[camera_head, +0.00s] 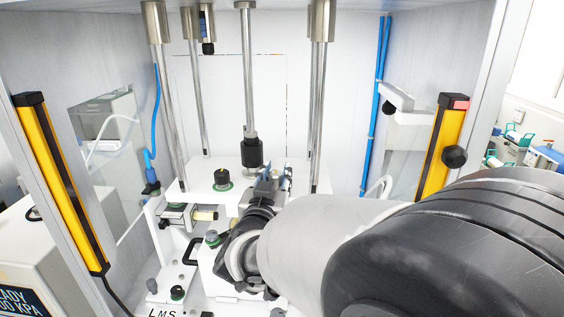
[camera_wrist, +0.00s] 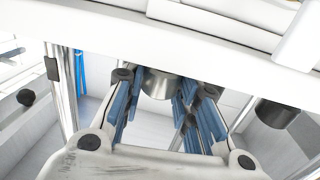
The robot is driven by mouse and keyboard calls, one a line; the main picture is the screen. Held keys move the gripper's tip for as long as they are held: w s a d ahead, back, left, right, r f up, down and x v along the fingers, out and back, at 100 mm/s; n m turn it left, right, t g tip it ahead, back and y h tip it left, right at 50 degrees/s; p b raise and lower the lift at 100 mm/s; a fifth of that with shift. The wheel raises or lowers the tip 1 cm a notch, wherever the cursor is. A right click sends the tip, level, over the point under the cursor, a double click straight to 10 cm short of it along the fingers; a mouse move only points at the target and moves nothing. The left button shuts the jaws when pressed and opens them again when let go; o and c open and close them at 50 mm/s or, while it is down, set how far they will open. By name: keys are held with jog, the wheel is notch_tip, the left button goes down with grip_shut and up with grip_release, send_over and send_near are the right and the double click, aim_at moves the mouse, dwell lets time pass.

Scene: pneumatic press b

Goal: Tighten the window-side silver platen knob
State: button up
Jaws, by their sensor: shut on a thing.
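My gripper (camera_head: 272,182) is at the right part of the white platen (camera_head: 200,196) in the head view, with my arm reaching in from the right. In the wrist view its two blue-padded fingers (camera_wrist: 163,95) stand on either side of a short silver cylindrical knob (camera_wrist: 160,82) and are shut on it. The knob's far end is cut off by the white plate edge. In the head view my gripper hides this knob. A black-topped knob with a green ring (camera_head: 221,178) stands on the platen's left side, apart from my gripper.
A black-ended central rod (camera_head: 251,152) stands close to the left of my gripper. Steel columns (camera_head: 317,110) rise around the platen. Yellow light curtains (camera_head: 60,180) flank the opening, the right one (camera_head: 441,150) near my arm. A window is at the far right.

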jog(key=shift+a+r+m+h+p, duration=0.1)
jog(key=shift+r+m+h+p, duration=0.1)
jog(key=shift+m+h+p, duration=0.7)
jog(key=shift+f+g+h, duration=0.15)
jog(key=shift+g+h, duration=0.15)
jog(key=shift+h, duration=0.1)
jog(key=o, duration=1.1)
jog(key=v, duration=1.2)
